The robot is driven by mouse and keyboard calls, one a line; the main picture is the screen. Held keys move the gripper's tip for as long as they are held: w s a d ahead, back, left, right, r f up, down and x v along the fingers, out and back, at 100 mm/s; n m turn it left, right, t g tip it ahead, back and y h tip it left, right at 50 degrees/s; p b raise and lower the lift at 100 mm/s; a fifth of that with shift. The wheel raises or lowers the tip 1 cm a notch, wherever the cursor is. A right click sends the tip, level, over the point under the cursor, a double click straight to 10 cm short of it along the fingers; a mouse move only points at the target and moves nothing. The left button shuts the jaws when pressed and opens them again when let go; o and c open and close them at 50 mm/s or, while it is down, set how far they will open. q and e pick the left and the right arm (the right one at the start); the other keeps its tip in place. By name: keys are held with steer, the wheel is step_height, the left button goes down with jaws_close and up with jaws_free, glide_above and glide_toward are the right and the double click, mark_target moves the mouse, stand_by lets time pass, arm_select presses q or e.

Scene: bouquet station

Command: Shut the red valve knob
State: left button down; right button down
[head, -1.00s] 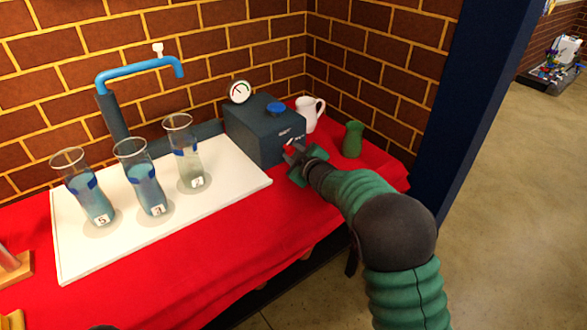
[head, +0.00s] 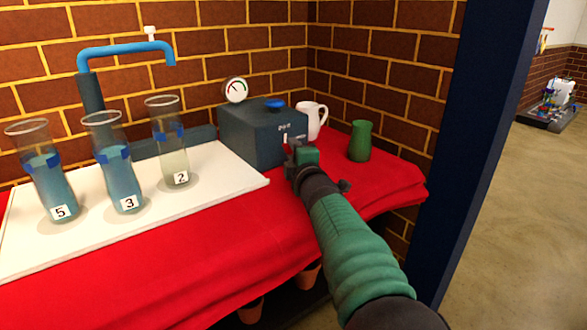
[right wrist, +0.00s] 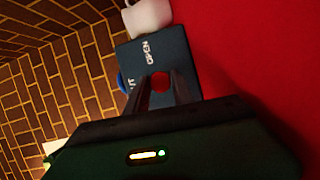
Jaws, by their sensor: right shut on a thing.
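The red valve knob (right wrist: 160,82) shows in the right wrist view as a red disc on the front of a dark blue box (right wrist: 160,50). Lettering reading "OPEN" and part of a second word stand beside it. My right gripper (right wrist: 161,85) has its two dark fingers on either side of the knob and is shut on it. In the head view the same box (head: 250,135) stands at the back of the table, and my right gripper (head: 291,150) is at its front face, hiding the knob. My left gripper is not in view.
A white mug (head: 314,120) and a green vase (head: 360,142) stand right of the box. Glass vessels labelled 5 (head: 52,185), 3 (head: 120,170) and 2 (head: 172,150) stand on a white board (head: 230,170), under a blue pipe (head: 125,48). The front red cloth (head: 200,250) is clear.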

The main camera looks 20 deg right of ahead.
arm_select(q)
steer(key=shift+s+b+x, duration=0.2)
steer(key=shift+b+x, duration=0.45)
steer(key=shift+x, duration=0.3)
arm_select(e)
steer(key=shift+a+f+n, duration=0.15)
steer(key=shift+f+n, duration=0.25)
steer(key=c, duration=1.3)
jaws_free()
steer(key=shift+o, duration=0.9)
steer(key=shift+r, duration=0.15)
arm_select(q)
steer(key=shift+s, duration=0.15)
